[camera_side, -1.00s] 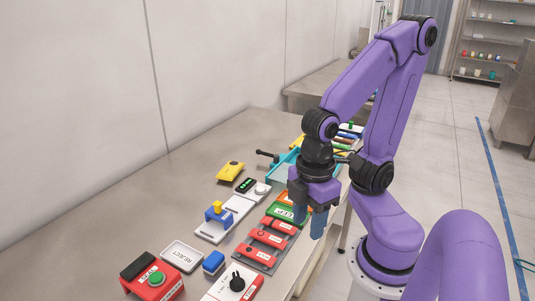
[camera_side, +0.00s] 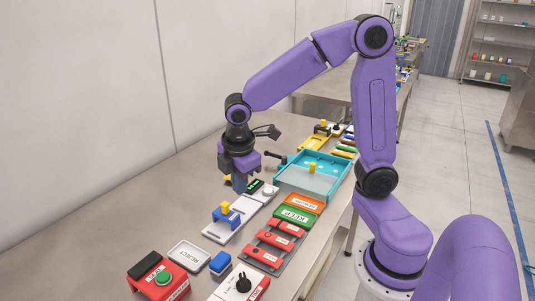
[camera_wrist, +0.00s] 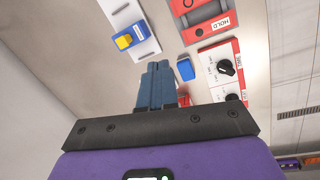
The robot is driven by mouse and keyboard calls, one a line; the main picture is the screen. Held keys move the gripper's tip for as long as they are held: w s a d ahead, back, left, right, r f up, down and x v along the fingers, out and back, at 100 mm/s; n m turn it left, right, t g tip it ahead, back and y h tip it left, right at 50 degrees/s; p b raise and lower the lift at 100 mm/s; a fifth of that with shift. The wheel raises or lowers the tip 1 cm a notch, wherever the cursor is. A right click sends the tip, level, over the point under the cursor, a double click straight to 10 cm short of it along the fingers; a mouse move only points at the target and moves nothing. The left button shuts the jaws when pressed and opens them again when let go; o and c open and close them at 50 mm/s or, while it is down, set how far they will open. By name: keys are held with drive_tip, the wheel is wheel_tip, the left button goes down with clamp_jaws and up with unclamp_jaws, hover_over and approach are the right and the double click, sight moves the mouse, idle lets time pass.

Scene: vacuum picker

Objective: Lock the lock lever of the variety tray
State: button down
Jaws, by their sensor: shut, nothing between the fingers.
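A cyan tray (camera_side: 335,167) with a yellow knob (camera_side: 312,167) standing in it sits towards the far end of the bench. A black lever (camera_side: 274,155) with a rounded end sticks out at its left corner, roughly level. I take this tray to be the variety tray; no name is readable on it. My gripper (camera_side: 239,184) is shut and empty, pointing down, left of and nearer than the lever, clear of it. The wrist view shows its blue fingers (camera_wrist: 156,88) pressed together. The tray and lever are out of the wrist view.
A white slide with a blue-and-yellow block (camera_side: 226,213), red HOLD modules (camera_side: 263,255) and a blue block (camera_side: 220,262) stand nearer. Bare bench lies to the left.

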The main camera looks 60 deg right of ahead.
drive_tip(key=w+d+f+h, duration=0.1)
drive_tip(key=w+d, duration=0.6)
drive_tip(key=w, duration=0.1)
drive_tip(key=w+d+f+n+h, duration=0.1)
drive_tip(key=w+d+f, duration=0.1)
drive_tip(key=d, duration=0.6)
drive_tip(key=w+d+f+n+g, duration=0.1)
drive_tip(key=w+d+f, duration=0.1)
drive_tip(key=d, duration=0.6)
drive_tip(key=w+d+f+n+h, duration=0.1)
drive_tip(key=w+d, duration=0.3)
drive_tip(key=d, duration=0.4)
drive_tip(key=shift+w+f+g+h, duration=0.2)
drive_tip(key=shift+f+g+h, duration=0.1)
drive_tip(key=shift+f, duration=0.15)
drive_tip(key=shift+d+f, duration=0.1)
drive_tip(key=x, duration=1)
drive_tip(key=shift+d+f, duration=0.1)
drive_tip(key=d, duration=0.1)
drive_tip(key=d+r, duration=0.1)
drive_tip(key=shift+d, duration=0.25)
drive_tip(key=shift+d+r, duration=0.1)
drive_tip(key=shift+d, duration=0.5)
